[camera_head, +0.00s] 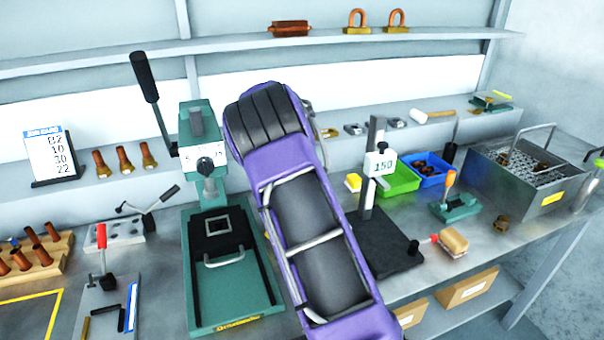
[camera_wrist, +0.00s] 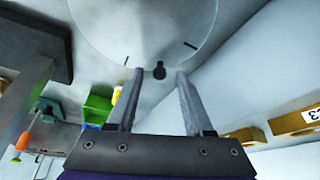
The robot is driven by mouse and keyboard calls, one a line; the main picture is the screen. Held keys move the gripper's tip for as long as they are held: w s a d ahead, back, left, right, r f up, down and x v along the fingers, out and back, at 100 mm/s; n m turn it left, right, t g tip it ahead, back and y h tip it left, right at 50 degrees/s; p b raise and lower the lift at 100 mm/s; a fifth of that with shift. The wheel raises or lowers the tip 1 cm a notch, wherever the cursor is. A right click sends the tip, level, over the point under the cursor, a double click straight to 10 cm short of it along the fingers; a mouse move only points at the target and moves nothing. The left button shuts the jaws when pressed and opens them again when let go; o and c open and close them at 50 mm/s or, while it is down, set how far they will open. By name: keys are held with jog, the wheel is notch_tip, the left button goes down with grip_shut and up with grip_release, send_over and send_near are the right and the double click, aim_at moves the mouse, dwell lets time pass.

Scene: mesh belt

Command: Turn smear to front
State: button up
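No thing plainly marked as the smear shows in the camera_head view. In the wrist view a large pale round surface (camera_wrist: 125,35) fills the top middle. It carries thin dark tick marks and a small dark blob (camera_wrist: 159,70); I cannot tell whether that blob is the smear. My gripper (camera_wrist: 159,74) is open, with two grey fingers apart and nothing seen between them. The blob appears between the fingertips; I cannot tell the distance or any contact. In the camera_head view my purple arm crosses the middle and hides part of the bench; the fingers are hidden there.
A green press (camera_head: 220,290) stands left of my arm. A stand labelled 150 (camera_head: 376,165), a green bin (camera_head: 398,180), a blue bin (camera_head: 425,182) and a metal basket (camera_head: 540,205) are to the right. Copper parts sit on the upper shelf (camera_head: 450,35).

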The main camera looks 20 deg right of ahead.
jog(key=v, duration=1.7)
jog(key=shift+r, duration=0.15)
jog(key=shift+s, duration=0.15)
